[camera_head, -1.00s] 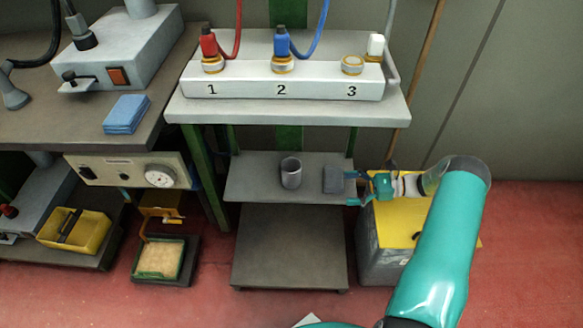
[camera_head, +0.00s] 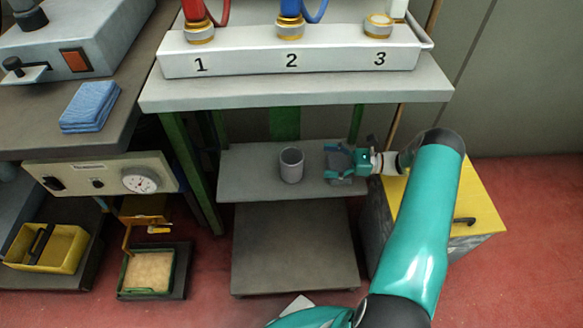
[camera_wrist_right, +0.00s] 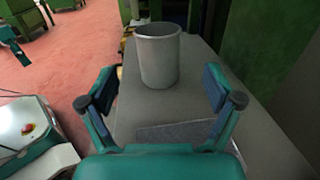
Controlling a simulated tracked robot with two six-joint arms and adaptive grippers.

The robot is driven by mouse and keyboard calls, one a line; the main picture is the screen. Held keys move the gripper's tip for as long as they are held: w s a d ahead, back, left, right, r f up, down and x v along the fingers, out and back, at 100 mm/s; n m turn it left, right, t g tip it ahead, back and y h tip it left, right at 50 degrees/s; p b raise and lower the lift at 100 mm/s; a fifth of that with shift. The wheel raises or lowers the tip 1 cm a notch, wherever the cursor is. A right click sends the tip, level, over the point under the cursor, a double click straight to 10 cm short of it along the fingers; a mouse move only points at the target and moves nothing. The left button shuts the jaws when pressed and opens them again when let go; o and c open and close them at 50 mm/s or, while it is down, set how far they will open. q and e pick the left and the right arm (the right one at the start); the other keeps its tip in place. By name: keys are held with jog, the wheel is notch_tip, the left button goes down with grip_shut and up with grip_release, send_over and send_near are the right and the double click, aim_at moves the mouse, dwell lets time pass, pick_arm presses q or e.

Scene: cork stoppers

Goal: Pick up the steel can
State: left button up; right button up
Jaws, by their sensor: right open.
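The steel can (camera_head: 291,165) is a grey, open-topped cylinder standing upright on the middle shelf under the white bench top. In the right wrist view the can (camera_wrist_right: 159,58) stands ahead of the fingers, roughly centred between them. My right gripper (camera_head: 332,163) is open, to the right of the can and apart from it, with its fingers towards it. In the right wrist view the gripper (camera_wrist_right: 163,98) shows both fingers spread with no object gripped. A dark grey flat block (camera_wrist_right: 175,132) lies on the shelf under the gripper. My left gripper is not in view.
The grey shelf (camera_head: 245,178) is clear around the can, with the white bench top (camera_head: 300,93) above. A green leg (camera_head: 190,170) stands at left. A yellow-topped cabinet (camera_head: 475,195) is at right. A lower shelf (camera_head: 295,245) is empty.

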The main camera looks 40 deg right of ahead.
aim_at(291, 159)
jog(key=b+x, duration=0.1)
jog(key=x, duration=1)
jog(key=shift+s+a+f, duration=0.1)
jog(key=shift+s+a, duration=0.05)
jog(key=c, duration=1.2)
jog(key=shift+c, duration=0.2)
